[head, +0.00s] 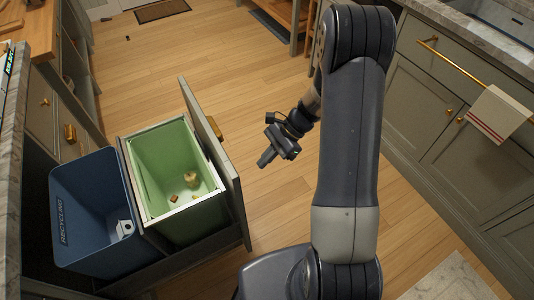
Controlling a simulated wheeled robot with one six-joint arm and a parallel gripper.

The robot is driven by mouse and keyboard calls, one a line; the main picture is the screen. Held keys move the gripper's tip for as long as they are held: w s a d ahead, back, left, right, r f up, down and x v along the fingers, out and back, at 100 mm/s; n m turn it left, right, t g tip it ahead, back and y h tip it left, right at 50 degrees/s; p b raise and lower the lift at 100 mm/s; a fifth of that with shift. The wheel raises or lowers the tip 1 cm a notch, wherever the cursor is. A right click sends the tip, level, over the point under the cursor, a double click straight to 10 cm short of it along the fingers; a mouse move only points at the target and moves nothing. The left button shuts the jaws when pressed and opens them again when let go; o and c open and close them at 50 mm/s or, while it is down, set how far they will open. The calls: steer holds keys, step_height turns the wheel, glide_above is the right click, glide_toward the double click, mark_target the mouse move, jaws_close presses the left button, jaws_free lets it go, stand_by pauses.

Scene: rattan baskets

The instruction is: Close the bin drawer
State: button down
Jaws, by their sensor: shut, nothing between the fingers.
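The bin drawer (236,187) is pulled out from the cabinet on the left. Its front panel stands on the right side of the bins, with a brass handle (215,128) on its outer face. The drawer holds a green bin (152,160) with a few food scraps inside, and a blue recycling bin (72,185) with a small white item in it. My gripper (264,162) is in the air to the right of the drawer front, apart from it. It is shut and empty, pointing down and left.
Wooden floor (285,220) is open around the drawer. A grey cabinet (430,110) with a brass rail and a striped towel (498,115) stands at the right. A counter (35,35) edges the left. A dark mat (160,10) lies at the back.

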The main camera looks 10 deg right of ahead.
steer(key=s+a+f, duration=0.2)
steer(key=a+f, duration=0.1)
steer(key=a, duration=0.4)
steer(key=shift+a+f, duration=0.2)
steer(key=shift+f, duration=0.1)
steer(key=shift+s, duration=0.1)
